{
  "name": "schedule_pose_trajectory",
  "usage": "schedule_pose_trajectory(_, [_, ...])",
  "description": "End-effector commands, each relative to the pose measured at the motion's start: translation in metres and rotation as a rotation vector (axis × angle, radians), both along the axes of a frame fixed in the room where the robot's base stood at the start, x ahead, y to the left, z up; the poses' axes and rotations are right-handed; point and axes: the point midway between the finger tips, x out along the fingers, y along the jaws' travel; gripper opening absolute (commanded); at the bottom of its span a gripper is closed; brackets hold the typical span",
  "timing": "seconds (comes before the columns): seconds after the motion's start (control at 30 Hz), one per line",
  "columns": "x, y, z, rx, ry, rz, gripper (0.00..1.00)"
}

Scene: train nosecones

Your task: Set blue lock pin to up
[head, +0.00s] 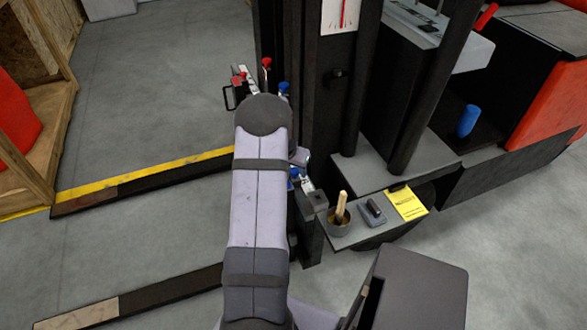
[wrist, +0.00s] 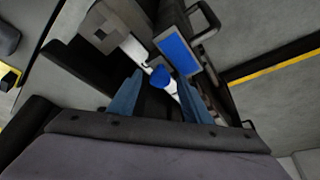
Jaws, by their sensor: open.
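In the wrist view a blue knob (wrist: 161,76), which looks like the blue lock pin, sits on a pale shaft beside a flat blue plate (wrist: 180,53). My gripper (wrist: 158,84) is open, with one blue-grey finger on each side of the knob. I cannot tell whether either finger touches it, or whether the pin is up or down. In the head view my arm hides the gripper and most of this spot; a bit of blue (head: 294,174) shows at the arm's right edge. Another blue knob (head: 284,89) shows higher up, beyond the arm.
A red-topped lever (head: 266,64) and a black handle (head: 229,97) stand beyond my arm. Dark posts (head: 300,50) rise close on the right. A low shelf (head: 345,238) holds a cup with a wooden handle (head: 341,208) and a yellow card (head: 407,203). Open floor lies left.

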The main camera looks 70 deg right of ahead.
Motion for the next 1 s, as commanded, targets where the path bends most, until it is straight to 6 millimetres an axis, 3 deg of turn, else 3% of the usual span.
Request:
schedule_pose_trajectory(0.17, [0.000, 0.000, 0.000, 0.000, 0.000, 0.000, 0.42])
schedule_pose_trajectory(0.33, [0.000, 0.000, 0.000, 0.000, 0.000, 0.000, 0.01])
schedule_pose_trajectory(0.47, [0.000, 0.000, 0.001, 0.000, 0.000, 0.000, 0.00])
schedule_pose_trajectory(0.73, [0.000, 0.000, 0.036, 0.000, 0.000, 0.000, 0.00])
schedule_pose_trajectory(1.0, [0.000, 0.000, 0.036, -0.002, 0.000, 0.001, 0.00])
